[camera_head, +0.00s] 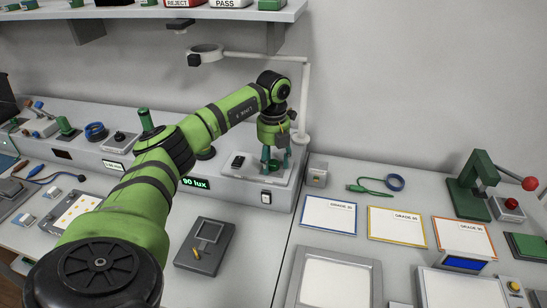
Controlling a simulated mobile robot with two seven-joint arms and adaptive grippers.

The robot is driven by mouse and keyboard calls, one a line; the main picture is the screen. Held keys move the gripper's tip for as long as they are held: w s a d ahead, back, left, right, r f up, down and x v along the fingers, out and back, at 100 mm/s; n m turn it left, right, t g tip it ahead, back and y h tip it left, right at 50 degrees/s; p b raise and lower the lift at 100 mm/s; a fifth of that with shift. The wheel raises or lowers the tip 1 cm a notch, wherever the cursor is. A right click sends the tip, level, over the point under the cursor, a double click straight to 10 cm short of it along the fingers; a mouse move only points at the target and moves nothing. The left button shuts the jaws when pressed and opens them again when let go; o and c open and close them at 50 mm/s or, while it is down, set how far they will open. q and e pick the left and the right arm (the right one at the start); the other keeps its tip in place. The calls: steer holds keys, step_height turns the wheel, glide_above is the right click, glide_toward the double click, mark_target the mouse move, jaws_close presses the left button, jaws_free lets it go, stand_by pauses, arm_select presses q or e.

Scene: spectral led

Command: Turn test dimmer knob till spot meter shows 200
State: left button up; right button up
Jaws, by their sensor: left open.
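The spot meter display (194,184) on the front of the grey bench unit reads "90 lux" in green. My left gripper (275,161) points down over a pale plate (258,180) on top of that unit, to the right of the display. It is open, with its fingers low, close to the plate. A small dark shape shows between the fingers, but I cannot tell whether it is the test dimmer knob. A dark round knob-like part (206,153) shows behind my arm, left of the gripper. No label on it is readable. My right gripper is out of view.
A small black block (238,160) sits on the plate's left side. Graded trays (328,216) lie to the right. A grey device (205,245) stands in front.

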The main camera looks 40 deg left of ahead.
arm_select(q)
jaws_close()
steer(key=shift+m, duration=0.5)
steer(key=m, duration=0.4)
steer(key=shift+m, duration=0.3)
steer(key=m, duration=0.6)
steer(key=shift+f, duration=0.1)
steer(key=m, duration=0.6)
steer(key=shift+m, duration=0.4)
steer(key=m, duration=0.5)
steer(key=shift+m, duration=0.3)
